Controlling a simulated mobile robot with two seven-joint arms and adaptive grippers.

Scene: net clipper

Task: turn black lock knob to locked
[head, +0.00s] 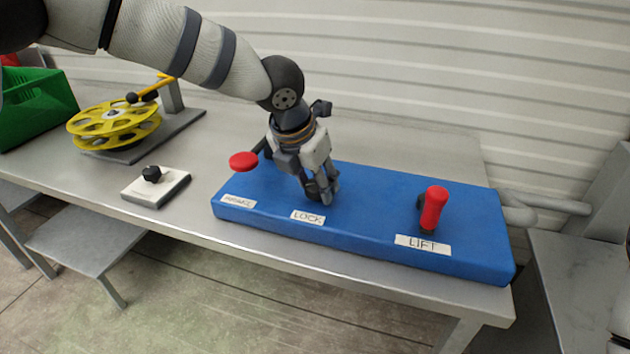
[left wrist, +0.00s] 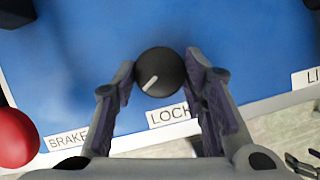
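The black lock knob (left wrist: 160,72) is round, with a white pointer line aimed at the lower left in the left wrist view. It sits on the blue panel (head: 375,205) behind the LOCK label (head: 308,217). My left gripper (head: 320,193) reaches down to it from above. In the left wrist view its two fingertips (left wrist: 160,65) lie on either side of the knob, against its edges. In the head view the fingers mostly hide the knob.
A white plate with a small black knob (head: 152,174), a yellow reel (head: 115,120) and a green crate (head: 35,105) are farther left on the metal table (head: 85,178).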

